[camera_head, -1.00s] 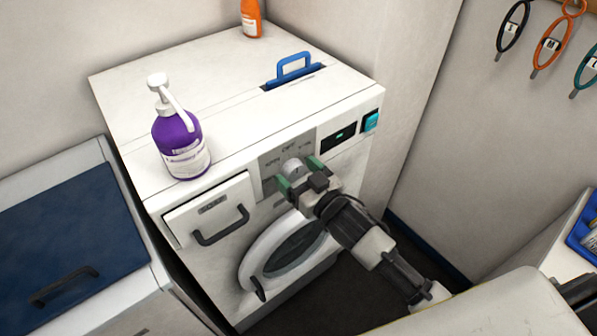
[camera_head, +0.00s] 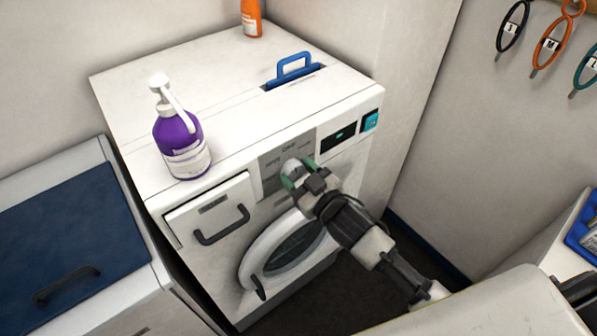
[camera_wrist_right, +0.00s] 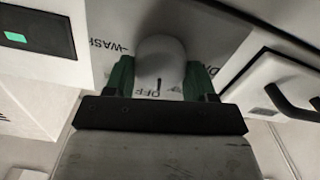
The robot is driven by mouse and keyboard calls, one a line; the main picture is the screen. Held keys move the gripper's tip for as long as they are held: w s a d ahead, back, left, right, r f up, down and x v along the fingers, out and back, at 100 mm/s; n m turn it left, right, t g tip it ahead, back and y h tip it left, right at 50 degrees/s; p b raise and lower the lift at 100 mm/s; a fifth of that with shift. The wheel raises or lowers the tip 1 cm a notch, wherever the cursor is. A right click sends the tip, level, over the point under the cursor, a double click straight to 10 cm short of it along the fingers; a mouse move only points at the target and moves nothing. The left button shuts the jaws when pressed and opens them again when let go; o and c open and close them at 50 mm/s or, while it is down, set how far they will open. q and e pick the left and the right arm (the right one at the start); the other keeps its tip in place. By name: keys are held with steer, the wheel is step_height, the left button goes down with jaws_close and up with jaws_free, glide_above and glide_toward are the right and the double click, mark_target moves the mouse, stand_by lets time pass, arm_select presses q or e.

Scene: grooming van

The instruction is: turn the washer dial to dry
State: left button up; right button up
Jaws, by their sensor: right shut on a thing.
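The white washer (camera_head: 225,100) stands against the back wall. Its round pale dial (camera_head: 291,165) sits on a grey panel (camera_head: 270,180) on the upper front; it also shows in the right wrist view (camera_wrist_right: 160,60). My right gripper (camera_head: 296,172) is shut on the dial, with a green finger on each side of it. In the right wrist view a small dark mark shows on the dial's lower part. WASH shows at the upper left of the dial and more lettering below it, partly hidden. I cannot tell for sure which label the dial points to. My left gripper is not in view.
A drawer with a dark handle (camera_head: 222,228) is left of the dial. A purple pump bottle (camera_head: 182,145), a blue handle (camera_head: 294,66) and an orange bottle (camera_head: 251,18) are on top.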

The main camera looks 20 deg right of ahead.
steer(key=n, duration=0.3)
steer(key=shift+n+p, duration=0.3)
steer(key=n, duration=0.4)
steer(key=shift+a+n, duration=0.15)
steer(key=shift+n, duration=0.15)
steer(key=n, duration=0.3)
steer(key=shift+f+n, duration=0.15)
steer(key=shift+n, duration=0.15)
steer(key=shift+f+n, duration=0.1)
steer(key=shift+n, duration=1.8)
steer(key=o, duration=0.9)
steer(key=shift+a, duration=0.1)
